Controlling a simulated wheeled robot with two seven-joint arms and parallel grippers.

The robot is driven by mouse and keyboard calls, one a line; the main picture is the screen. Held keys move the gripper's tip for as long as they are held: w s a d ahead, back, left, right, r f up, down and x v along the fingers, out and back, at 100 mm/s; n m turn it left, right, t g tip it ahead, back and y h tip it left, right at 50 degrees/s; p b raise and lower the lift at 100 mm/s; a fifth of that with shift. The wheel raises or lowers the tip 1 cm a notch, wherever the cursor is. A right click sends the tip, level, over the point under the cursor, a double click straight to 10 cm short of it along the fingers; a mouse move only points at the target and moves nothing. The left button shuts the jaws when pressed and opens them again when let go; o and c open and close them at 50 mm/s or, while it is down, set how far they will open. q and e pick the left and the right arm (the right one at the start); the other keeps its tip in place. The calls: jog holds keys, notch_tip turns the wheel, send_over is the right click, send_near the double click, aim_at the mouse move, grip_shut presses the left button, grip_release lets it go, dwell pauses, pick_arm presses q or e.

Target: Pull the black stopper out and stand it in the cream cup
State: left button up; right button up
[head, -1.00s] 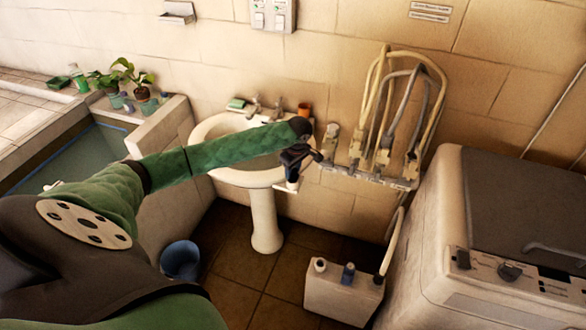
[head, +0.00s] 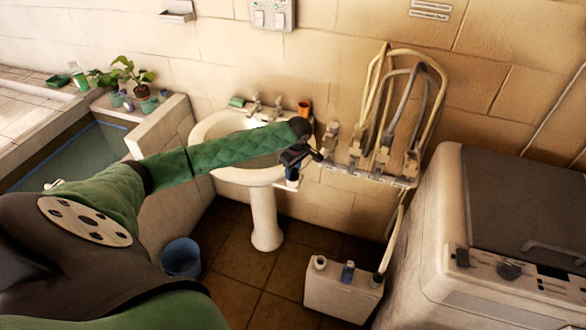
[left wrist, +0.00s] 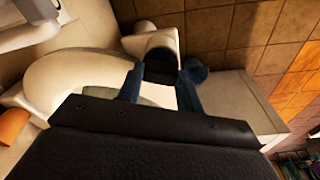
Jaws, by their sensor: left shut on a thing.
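My left gripper (head: 300,161) is over the right front edge of the washbasin. In the left wrist view its two blue fingers (left wrist: 161,92) are shut on a dark piece, the black stopper (left wrist: 160,72). A cream round shape (left wrist: 160,43), apparently the cream cup, is just beyond the stopper. In the head view a small cream piece (head: 292,184) shows right below the gripper. I cannot tell whether the stopper touches the cup or is inside it. The gripper hides most of the stopper in the head view. My right gripper is not in view.
The washbasin (head: 215,128) stands against the wall, with an orange cup (head: 304,107) at its back right. A rack of hoses (head: 385,170) is close on the right. A white box (head: 325,293) and a blue bucket (head: 181,258) stand on the floor.

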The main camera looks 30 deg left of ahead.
pick_arm(q)
jog(key=shift+f, duration=0.2)
jog(key=o, duration=0.7)
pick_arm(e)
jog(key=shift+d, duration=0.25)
pick_arm(q)
jog(key=shift+r, duration=0.1)
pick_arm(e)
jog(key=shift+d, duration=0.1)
